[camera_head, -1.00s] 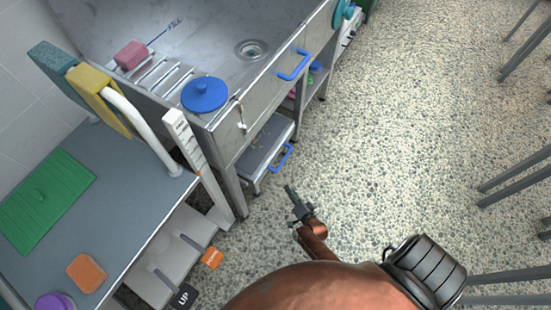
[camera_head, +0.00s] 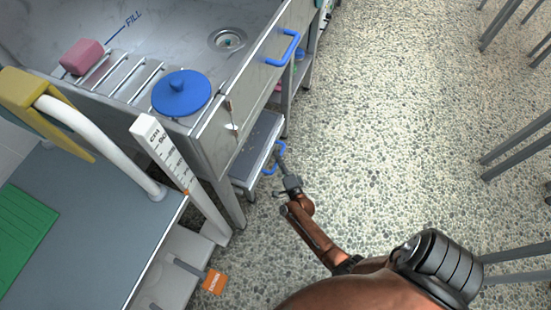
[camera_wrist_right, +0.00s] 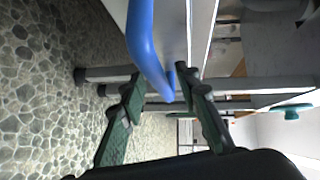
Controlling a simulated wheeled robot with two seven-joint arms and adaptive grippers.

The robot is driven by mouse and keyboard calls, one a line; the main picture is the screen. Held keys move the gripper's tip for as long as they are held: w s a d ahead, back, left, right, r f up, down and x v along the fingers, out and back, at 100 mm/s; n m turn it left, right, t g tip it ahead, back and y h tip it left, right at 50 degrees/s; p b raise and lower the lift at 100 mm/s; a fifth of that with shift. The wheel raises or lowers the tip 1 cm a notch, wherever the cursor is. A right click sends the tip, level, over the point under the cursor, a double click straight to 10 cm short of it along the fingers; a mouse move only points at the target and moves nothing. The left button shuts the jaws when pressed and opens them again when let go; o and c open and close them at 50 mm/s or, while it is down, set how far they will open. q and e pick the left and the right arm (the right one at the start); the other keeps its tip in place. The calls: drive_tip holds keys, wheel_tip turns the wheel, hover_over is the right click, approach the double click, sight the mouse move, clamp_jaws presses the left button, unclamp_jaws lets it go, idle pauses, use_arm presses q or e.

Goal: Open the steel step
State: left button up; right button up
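The steel step (camera_head: 255,146) is a low grey tread under the tub, with a blue handle (camera_head: 267,172) on its front edge. My right gripper (camera_head: 281,155) is at this handle, low above the floor. In the right wrist view the fingers of my right gripper (camera_wrist_right: 160,78) are spread apart. The blue handle (camera_wrist_right: 146,45) comes down from the top and its bent end lies between the fingers; I cannot tell whether they touch it. My left gripper is not in view.
The tub's steel front (camera_head: 240,105) with a second blue handle (camera_head: 283,48) stands above the step. A white measuring post (camera_head: 170,155) and a grey table (camera_head: 95,225) are at left. The pebbled floor (camera_head: 400,120) is open to the right, with table legs (camera_head: 515,148) beyond.

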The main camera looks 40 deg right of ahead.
drive_tip(key=shift+w+d, duration=0.15)
drive_tip(key=shift+w, duration=0.2)
clamp_jaws()
idle(0.6)
